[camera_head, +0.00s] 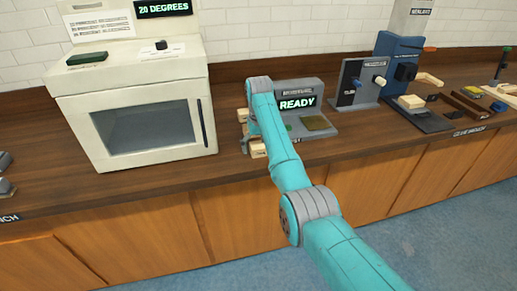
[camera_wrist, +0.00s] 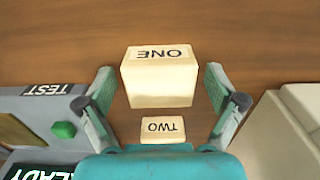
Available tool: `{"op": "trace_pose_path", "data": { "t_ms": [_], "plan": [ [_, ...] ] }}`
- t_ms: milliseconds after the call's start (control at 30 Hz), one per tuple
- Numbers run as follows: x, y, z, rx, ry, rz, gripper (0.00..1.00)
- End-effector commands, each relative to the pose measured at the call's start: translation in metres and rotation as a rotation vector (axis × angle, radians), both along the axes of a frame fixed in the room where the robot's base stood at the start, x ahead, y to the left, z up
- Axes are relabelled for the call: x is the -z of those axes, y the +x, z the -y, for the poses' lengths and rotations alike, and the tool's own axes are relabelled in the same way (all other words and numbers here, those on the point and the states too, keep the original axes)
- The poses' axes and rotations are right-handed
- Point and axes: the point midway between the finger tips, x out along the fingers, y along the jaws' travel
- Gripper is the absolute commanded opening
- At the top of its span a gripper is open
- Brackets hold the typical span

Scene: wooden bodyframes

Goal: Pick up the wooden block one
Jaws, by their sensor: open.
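The pale wooden block marked ONE (camera_wrist: 160,78) lies on the brown counter, upside down in the wrist view. My gripper (camera_wrist: 160,88) is open, with one finger on each side of the block. Gaps show between both fingers and the block. In the head view my gripper (camera_head: 252,147) is down at the counter, left of the READY machine. A pale block (camera_head: 258,149) shows there, partly hidden by my arm and gripper.
A cream oven-like machine (camera_head: 130,85) stands close to the left of my gripper. The grey READY machine (camera_head: 312,112) with a green button stands close to its right. More machines and loose parts lie farther right on the wooden counter (camera_head: 180,180).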

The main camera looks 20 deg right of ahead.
Motion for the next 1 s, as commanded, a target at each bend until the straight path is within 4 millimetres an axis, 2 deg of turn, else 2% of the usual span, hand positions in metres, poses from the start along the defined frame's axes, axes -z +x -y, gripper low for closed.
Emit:
{"op": "trace_pose_path", "data": {
  "t_ms": [133,167,400,433,767,867,1000],
  "plan": [
    [0.0,0.0,0.0,0.0,0.0,0.0,0.94],
    [0.0,0.0,0.0,0.0,0.0,0.0,0.91],
    [0.0,0.0,0.0,0.0,0.0,0.0,0.31],
    [0.0,0.0,0.0,0.0,0.0,0.0,0.28],
    [-0.005,0.001,0.0,0.0,0.0,0.0,0.28],
    [-0.018,0.003,0.0,0.0,0.0,0.002,0.28],
    [-0.044,0.005,0.0,0.0,0.0,0.003,0.28]
  ]
}}
